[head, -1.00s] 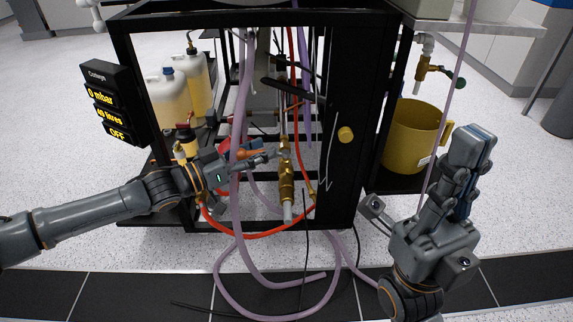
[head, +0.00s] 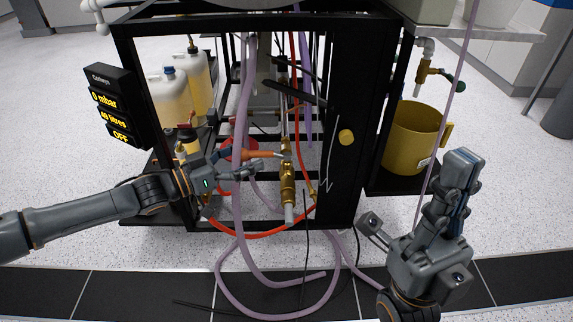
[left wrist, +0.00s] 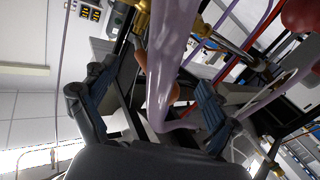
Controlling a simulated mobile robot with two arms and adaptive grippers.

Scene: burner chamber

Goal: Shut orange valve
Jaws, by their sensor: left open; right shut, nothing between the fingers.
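The orange valve handle (head: 263,154) lies about level inside the black frame, left of the brass valve body (head: 287,185). My left gripper (head: 256,169) is open, just below and in front of the handle. In the left wrist view, an orange piece (left wrist: 171,88), seemingly the handle, is partly hidden behind a pale purple hose (left wrist: 172,45). The hose crosses between the two open fingers. I cannot tell whether the fingers touch the handle. My right gripper (head: 461,160) is shut and empty, pointing up at the right, away from the valve.
A red part (head: 227,150) sits left of the handle. A yellow bucket (head: 410,140) stands on the right shelf. Hoses hang to the floor.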

